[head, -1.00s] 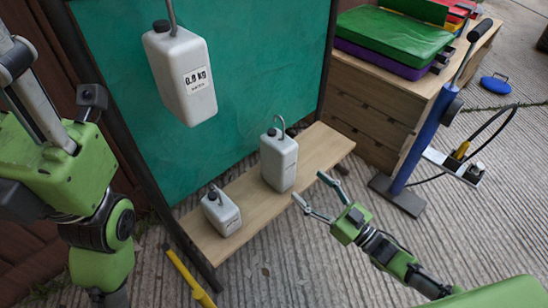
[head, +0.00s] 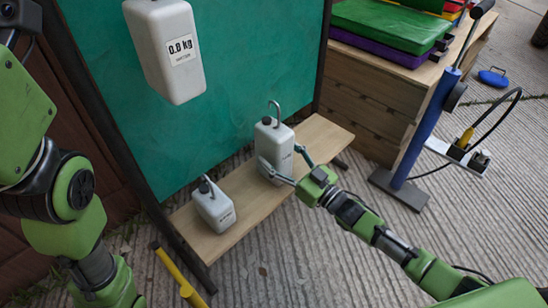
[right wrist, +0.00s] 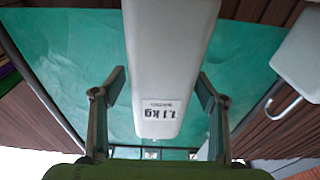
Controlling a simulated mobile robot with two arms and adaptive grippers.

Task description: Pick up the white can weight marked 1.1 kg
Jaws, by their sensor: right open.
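The tall white can weight (head: 275,146) stands upright on a wooden plank, with a metal hook on top. In the right wrist view the same white can (right wrist: 170,50) shows its label, reading 1.1 kg upside down. My right gripper (head: 281,156) is open at the can, with one finger in front of it and one at its right side. In the right wrist view the open right gripper (right wrist: 160,80) has a finger on each side of the can, with visible gaps. My left arm shows at the left edge; its gripper is out of view.
A smaller white can (head: 213,207) stands on the plank (head: 318,140) to the left. Another white can (head: 165,50) hangs above, in front of the green panel (head: 235,60). A blue post (head: 425,125) and wooden drawers (head: 365,95) stand to the right.

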